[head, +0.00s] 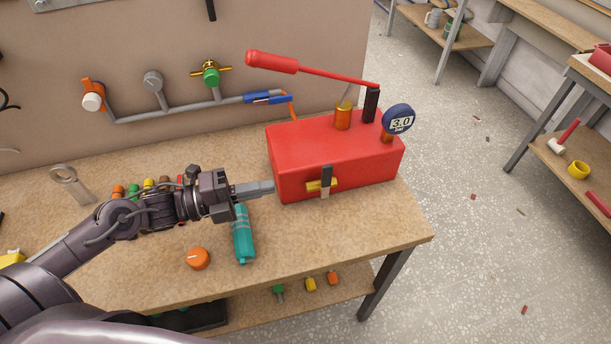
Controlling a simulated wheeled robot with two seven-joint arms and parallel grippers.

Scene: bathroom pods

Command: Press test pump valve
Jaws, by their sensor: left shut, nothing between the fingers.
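The red test pump (330,158) stands on the wooden workbench near its right end. Its red lever handle (310,70) is raised and slants up to the left. The round blue gauge (398,121) at its top right reads 3.0 bar. A valve (322,186) with a yellow body and a dark upright tab is low on the pump's front face. My left gripper (272,187) is shut and empty. Its tips are just left of the pump's front left edge, apart from the valve; I cannot tell if they touch the pump. My right gripper does not show.
A teal tool (243,236) and an orange knob (198,258) lie on the bench near my left gripper. Several coloured fittings (133,191) lie behind my arm. Pipework (180,112) runs along the back panel. The bench's front right corner is clear.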

